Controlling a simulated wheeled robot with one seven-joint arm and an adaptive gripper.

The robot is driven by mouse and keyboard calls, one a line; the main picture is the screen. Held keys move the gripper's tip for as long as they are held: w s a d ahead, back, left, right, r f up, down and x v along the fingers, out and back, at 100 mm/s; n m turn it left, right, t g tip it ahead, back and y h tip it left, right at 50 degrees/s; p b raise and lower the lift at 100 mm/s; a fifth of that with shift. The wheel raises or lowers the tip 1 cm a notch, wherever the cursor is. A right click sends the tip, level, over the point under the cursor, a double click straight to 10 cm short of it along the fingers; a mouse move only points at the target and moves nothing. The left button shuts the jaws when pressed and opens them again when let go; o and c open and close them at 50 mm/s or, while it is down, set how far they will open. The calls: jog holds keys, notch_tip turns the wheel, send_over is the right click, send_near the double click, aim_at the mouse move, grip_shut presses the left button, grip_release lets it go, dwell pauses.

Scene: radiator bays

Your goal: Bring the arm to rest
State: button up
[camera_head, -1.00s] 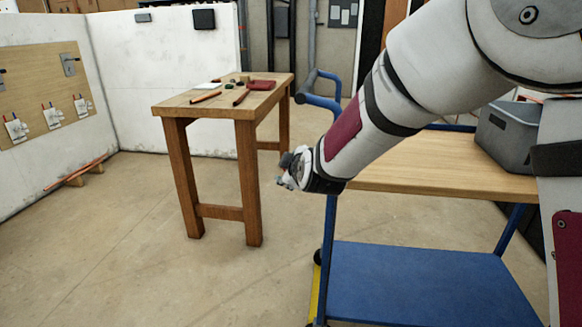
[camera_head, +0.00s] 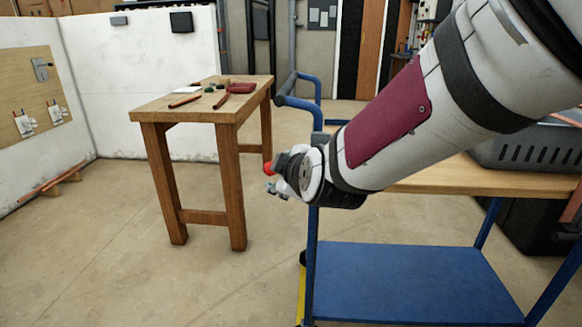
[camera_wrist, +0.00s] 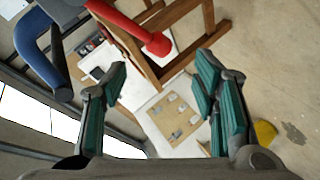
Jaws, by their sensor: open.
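My gripper (camera_head: 271,180) hangs at the end of my arm beside the blue trolley, in front of the wooden workbench. In the wrist view my gripper (camera_wrist: 158,75) has its two teal-padded fingers spread wide, with nothing held between them. A red rounded piece (camera_head: 268,168) shows just behind the gripper in the head view. A red bar with a rounded end (camera_wrist: 155,43) shows beyond the fingers in the wrist view; I cannot tell what it belongs to. My arm crosses the head view from the upper right and hides part of the trolley.
The blue trolley (camera_head: 400,285) stands right, with a grey crate (camera_head: 530,147) on its wooden top. The workbench (camera_head: 165,113) carries copper pipes and a red item. A valve board (camera_head: 35,95) hangs on the left wall. Open floor lies at front left.

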jog(key=shift+s+d, duration=0.15)
jog(key=s+d+f+m+g+h, duration=0.1)
jog(key=s+d+m+g, duration=0.35)
jog(key=s+d, duration=0.6)
jog(key=s+d+f+m+g+h, duration=0.1)
jog(key=s+d+m+g+h, duration=0.3)
jog(key=s, duration=1.1)
jog(key=s+d+f+m+g+y, duration=0.1)
jog(key=s+d+m+g, duration=0.2)
jog(key=s+d+m, duration=0.75)
notch_tip(320, 180, up, 29)
jog(key=s+a+n+t+p, duration=0.1)
jog(key=s+n+t+p, duration=0.2)
jog(key=p, duration=2.4)
jog(key=shift+r+h+p, duration=0.15)
jog(key=shift+h+p, duration=0.15)
jog(key=shift+p, duration=0.1)
jog(key=shift+a+t, duration=0.1)
jog(key=shift+t, duration=0.15)
